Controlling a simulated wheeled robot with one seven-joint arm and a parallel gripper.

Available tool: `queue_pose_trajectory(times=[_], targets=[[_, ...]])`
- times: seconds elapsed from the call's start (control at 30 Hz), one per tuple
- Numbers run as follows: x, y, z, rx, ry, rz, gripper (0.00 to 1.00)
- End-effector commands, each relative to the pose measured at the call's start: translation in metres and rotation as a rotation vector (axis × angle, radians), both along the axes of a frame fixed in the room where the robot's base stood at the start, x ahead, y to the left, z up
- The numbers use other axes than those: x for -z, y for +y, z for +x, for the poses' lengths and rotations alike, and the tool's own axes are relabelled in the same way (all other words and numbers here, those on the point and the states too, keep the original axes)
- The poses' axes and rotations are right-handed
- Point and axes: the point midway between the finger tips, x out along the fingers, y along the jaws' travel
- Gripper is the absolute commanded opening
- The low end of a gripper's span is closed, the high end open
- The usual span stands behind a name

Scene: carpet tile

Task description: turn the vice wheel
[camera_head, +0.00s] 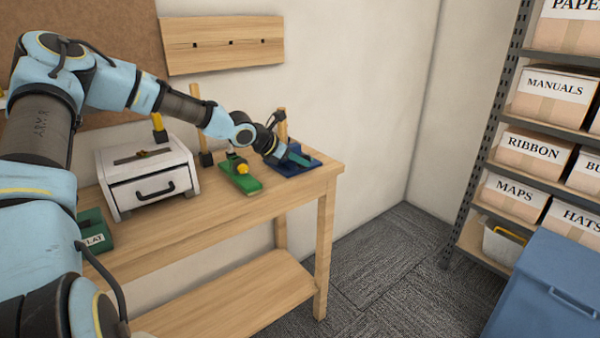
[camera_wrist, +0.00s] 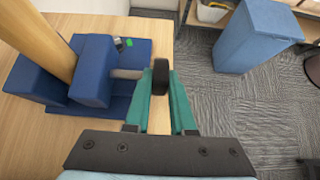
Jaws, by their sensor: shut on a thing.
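The blue vice (camera_wrist: 93,70) stands on the bench at the left of the wrist view, with a wooden bar upright in its jaws. In the head view the vice's blue base (camera_head: 312,163) shows at the bench's right end, partly covered by my gripper (camera_head: 298,157). A grey screw runs from the vice to a dark wheel (camera_wrist: 161,75). My gripper (camera_wrist: 160,84) has its teal fingers on either side of the wheel and is shut on it. In the head view the wheel is hidden or too small to make out.
A green device with a yellow knob (camera_head: 242,170) stands left of the vice. A white drawer box (camera_head: 145,170) sits further left. The bench's right edge (camera_head: 335,172) is close by the vice. A blue bin (camera_head: 545,290) and shelves stand at the right.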

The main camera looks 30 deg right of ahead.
Motion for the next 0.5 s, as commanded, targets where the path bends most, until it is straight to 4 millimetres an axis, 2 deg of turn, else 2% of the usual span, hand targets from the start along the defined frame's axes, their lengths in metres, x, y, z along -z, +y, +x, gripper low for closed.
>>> queue_pose_trajectory(times=[0.03,0.5], targets=[[0.0099,0.0004,-0.0004,0.002,-0.007,-0.022,0.0],[0.0157,0.0017,-0.0011,0.002,-0.046,-0.222,0.0]])
